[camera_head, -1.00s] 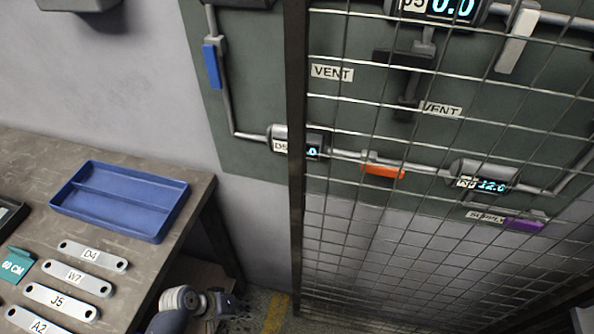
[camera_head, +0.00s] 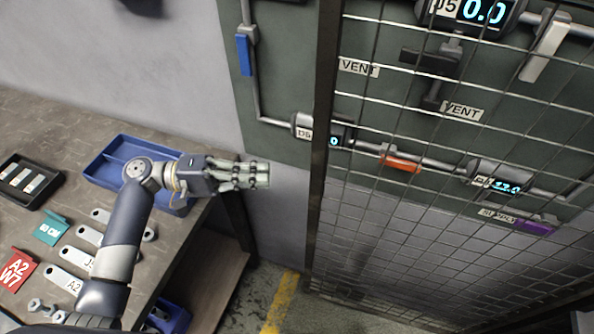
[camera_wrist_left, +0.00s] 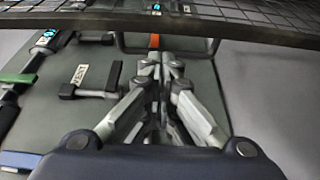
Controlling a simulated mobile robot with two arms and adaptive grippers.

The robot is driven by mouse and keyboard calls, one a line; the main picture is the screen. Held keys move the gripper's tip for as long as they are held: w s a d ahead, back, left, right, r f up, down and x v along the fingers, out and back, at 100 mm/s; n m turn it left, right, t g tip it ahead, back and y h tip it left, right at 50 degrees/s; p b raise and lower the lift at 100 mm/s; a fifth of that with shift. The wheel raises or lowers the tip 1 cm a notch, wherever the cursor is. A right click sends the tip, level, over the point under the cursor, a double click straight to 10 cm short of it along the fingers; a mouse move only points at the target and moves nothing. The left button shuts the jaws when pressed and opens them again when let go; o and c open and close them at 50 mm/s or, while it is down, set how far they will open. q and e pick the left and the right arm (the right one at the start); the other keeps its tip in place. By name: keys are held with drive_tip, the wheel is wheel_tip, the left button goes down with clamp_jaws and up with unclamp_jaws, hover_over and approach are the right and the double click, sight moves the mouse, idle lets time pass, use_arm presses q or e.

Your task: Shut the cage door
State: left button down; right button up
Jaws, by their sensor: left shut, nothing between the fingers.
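The cage door, a wire mesh panel with a dark upright frame bar (camera_head: 322,130), stands in front of the right part of the green pipe board in the head view. I cannot tell how far it stands open. My left gripper (camera_head: 266,174) reaches in from the left, shut and empty, its fingers pointing right toward the frame bar with a gap between. In the left wrist view the shut fingers (camera_wrist_left: 160,66) point toward the board, and a dark mesh frame (camera_wrist_left: 200,27) crosses the top. My right gripper is out of view.
A workbench (camera_head: 60,130) at left holds a blue tray (camera_head: 112,150), partly hidden by my arm, a dark tray (camera_head: 30,182), labelled brackets, a teal card (camera_head: 51,229) and a red card (camera_head: 17,268). The blue-handled pipe (camera_head: 243,55) lies outside the mesh. Yellow tape (camera_head: 281,303) marks the floor.

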use_arm(q)
drive_tip(key=d+p, duration=0.4)
drive_tip(key=d, duration=0.6)
drive_tip(key=shift+w, duration=0.25)
drive_tip(key=shift+a, duration=0.1)
